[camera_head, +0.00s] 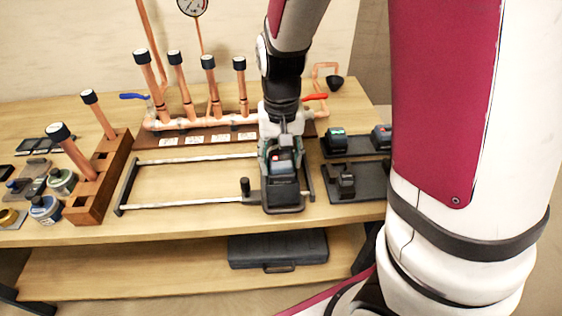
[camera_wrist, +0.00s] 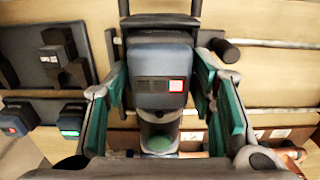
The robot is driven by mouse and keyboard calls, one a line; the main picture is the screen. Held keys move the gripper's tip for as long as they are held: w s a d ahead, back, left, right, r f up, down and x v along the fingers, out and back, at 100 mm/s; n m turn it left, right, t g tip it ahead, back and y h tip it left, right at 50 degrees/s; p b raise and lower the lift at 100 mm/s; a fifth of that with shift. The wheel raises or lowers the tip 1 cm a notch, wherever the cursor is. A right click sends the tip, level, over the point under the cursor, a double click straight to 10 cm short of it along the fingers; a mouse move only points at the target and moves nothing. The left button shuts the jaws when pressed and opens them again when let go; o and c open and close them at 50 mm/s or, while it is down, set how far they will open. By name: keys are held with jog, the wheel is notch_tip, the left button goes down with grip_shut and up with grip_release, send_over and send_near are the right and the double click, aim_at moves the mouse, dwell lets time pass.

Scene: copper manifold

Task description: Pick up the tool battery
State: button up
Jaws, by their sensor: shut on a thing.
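The tool battery (camera_wrist: 160,70) is a dark block with a small red-and-white panel, in the middle of the wrist view. In the head view the battery (camera_head: 283,160) is partly hidden by my gripper (camera_head: 282,150). My gripper's green-padded fingers, also in the wrist view (camera_wrist: 160,88), are shut on the battery's two sides. The battery is at the black end piece (camera_head: 283,196) of a long silver-railed frame (camera_head: 190,160) on the bench. I cannot tell whether the battery is still seated there or lifted slightly.
A wooden rack (camera_head: 92,192) stands at left, near several small cans. Copper pipes with black caps rise from a manifold board (camera_head: 185,140) behind. At right, two more battery-like blocks (camera_head: 335,140) sit on a dark mat, and a black device (camera_head: 345,182) on another. A dark case (camera_head: 278,249) lies below.

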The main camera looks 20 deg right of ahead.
aim_at(281, 162)
jog(key=r, duration=0.1)
jog(key=s+r, duration=0.1)
jog(key=r, duration=0.1)
jog(key=shift+a, duration=0.2)
jog(key=s+a+p, duration=0.2)
jog(key=s+p, duration=0.1)
jog(key=s, duration=0.4)
jog(key=s+a+r+p, duration=0.1)
jog(key=s+a+p, duration=0.1)
jog(key=s+p, duration=0.2)
jog(key=s, duration=0.3)
jog(key=shift+a+r, duration=0.2)
jog(key=shift+a, duration=0.05)
